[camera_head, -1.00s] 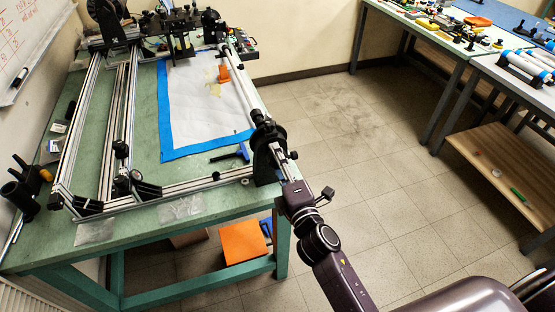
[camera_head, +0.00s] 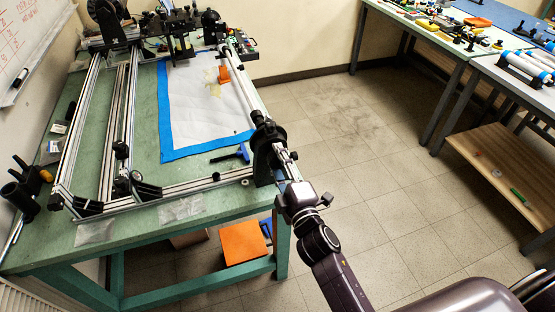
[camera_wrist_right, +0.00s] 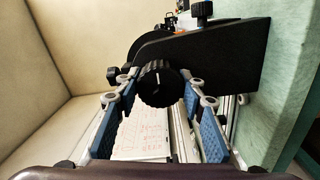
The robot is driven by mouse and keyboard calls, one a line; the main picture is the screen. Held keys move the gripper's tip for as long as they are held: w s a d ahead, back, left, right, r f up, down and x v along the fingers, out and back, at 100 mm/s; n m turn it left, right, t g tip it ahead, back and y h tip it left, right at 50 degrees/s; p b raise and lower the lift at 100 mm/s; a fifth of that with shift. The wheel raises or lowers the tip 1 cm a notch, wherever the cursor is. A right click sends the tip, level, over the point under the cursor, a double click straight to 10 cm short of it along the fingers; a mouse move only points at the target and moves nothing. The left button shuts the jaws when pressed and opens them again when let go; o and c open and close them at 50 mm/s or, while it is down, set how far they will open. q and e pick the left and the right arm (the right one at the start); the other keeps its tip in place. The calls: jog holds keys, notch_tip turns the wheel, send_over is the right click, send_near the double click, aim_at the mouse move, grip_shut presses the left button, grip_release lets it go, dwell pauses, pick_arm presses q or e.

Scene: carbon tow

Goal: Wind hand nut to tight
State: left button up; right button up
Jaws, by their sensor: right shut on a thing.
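The hand nut (camera_wrist_right: 160,83) is a black knurled knob with a light mark on its face, at the middle of the right wrist view. It sits by the black end bracket (camera_wrist_right: 215,55), which is at the table's near right corner in the head view (camera_head: 266,158). My right gripper (camera_wrist_right: 161,88) is shut on the nut, with a blue-padded finger on either side. In the head view my right gripper (camera_head: 284,160) reaches the bracket from the lower right and hides the nut. My left gripper is not in view.
The bracket carries a long rod (camera_head: 243,87) along the right side of the green table (camera_head: 120,245). An aluminium frame (camera_head: 165,193) and a blue-edged white sheet (camera_head: 195,149) lie on it. Open tiled floor (camera_head: 385,165) is to the right.

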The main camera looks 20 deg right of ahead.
jog(key=o, duration=1.2)
jog(key=shift+c, duration=0.2)
jog(key=s, duration=1.2)
jog(key=shift+d, duration=0.2)
jog(key=s+a+f+m+g, duration=0.1)
jog(key=s+f+m+g, duration=0.3)
jog(key=f, duration=1.4)
jog(key=s+a+f+m+g, duration=0.15)
jog(key=s+f+g, duration=0.35)
jog(key=f, duration=1.2)
jog(key=s+d+f+m+g, duration=0.2)
jog(key=s+f, duration=0.4)
jog(key=s, duration=0.4)
jog(key=s+d+f+m+g, duration=0.3)
jog(key=s+f, duration=0.4)
jog(key=s, duration=0.3)
jog(key=s+d+f+m+g, duration=0.3)
jog(key=s+f, duration=0.4)
jog(key=s, duration=0.3)
jog(key=shift+d+f+h, duration=0.25)
jog(key=shift+h, duration=0.05)
